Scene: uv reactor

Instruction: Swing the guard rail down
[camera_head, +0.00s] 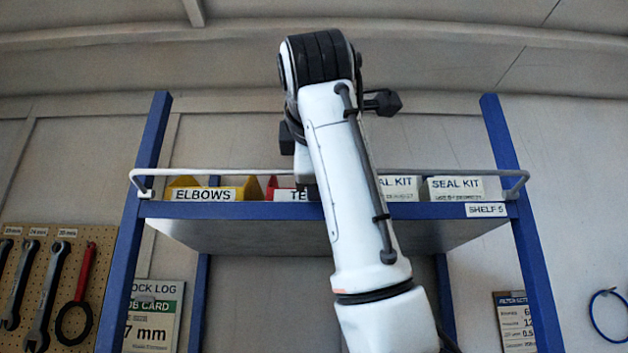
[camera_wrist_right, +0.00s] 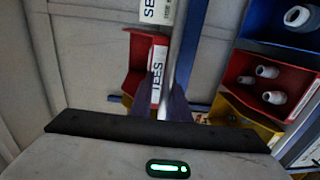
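The guard rail (camera_head: 230,172) is a thin light-grey bar across the front of the blue shelf marked SHELF 5. It stands above the shelf edge, in front of the bins, with bent ends at both posts. My right arm covers its middle in the head view, and the gripper is hidden there. In the right wrist view the dark fingers of my right gripper (camera_wrist_right: 162,100) stand on either side of the rail (camera_wrist_right: 179,55). A strip of the TEES label shows between the left finger and the rail, so the fingers look apart. My left gripper is out of view.
Behind the rail stand a yellow ELBOWS bin (camera_head: 203,194), a red TEES bin (camera_wrist_right: 138,52) and white SEAL KIT boxes (camera_head: 455,189). Blue posts (camera_head: 525,230) flank the shelf. A tool pegboard (camera_head: 98,270) hangs at left.

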